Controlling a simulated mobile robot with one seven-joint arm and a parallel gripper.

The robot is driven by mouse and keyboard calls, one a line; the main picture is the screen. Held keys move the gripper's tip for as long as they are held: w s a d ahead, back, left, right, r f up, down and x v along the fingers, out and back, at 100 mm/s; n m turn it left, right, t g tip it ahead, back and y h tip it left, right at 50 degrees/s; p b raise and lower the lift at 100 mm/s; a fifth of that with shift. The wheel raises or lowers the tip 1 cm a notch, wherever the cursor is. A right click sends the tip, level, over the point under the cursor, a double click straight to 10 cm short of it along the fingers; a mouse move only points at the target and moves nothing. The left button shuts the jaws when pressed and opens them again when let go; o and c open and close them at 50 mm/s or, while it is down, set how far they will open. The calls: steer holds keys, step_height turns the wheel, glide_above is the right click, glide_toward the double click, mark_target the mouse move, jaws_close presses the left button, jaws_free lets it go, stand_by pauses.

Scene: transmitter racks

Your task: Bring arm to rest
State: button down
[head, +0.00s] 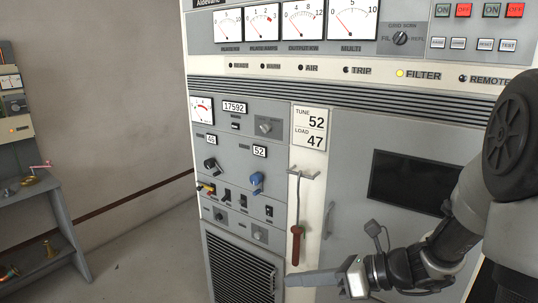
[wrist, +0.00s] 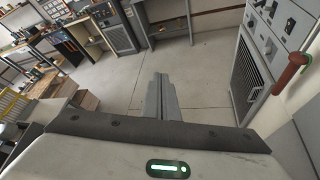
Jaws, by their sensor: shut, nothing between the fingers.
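My gripper (head: 318,278) is low in the head view, at the end of my arm, which comes in from the right. Its fingers are shut with nothing between them and point left, in front of the rack's lower part. In the wrist view the shut fingers (wrist: 161,97) point out over bare floor. The grey transmitter rack (head: 262,190) stands close behind the gripper. A rod with a red handle (head: 297,245) hangs from a hook on the rack, just above the fingers. The red handle also shows at the right of the wrist view (wrist: 291,73).
A vented panel (head: 238,262) is at the rack's lower left. A grey bench (head: 40,215) stands at the far left. The wrist view shows workbenches (wrist: 45,48) and brown boxes (wrist: 85,99) at the left. The floor (wrist: 205,75) between them and the rack is clear.

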steer(key=s+a+r+n+g+h+p, duration=0.1)
steer(key=s+r+n+g+h, duration=0.15)
steer(key=s+n, duration=0.4)
steer(key=s+a+r+n+g+h+p, duration=0.1)
steer(key=s+n+g+h, duration=0.2)
steer(key=n, duration=0.6)
steer(key=s+d+r+n+t+h, duration=0.6)
steer(key=r+n, duration=0.4)
steer(key=n, duration=0.2)
steer(key=d+h+p, duration=0.1)
steer(key=d, duration=0.1)
steer(key=shift+d, duration=0.3)
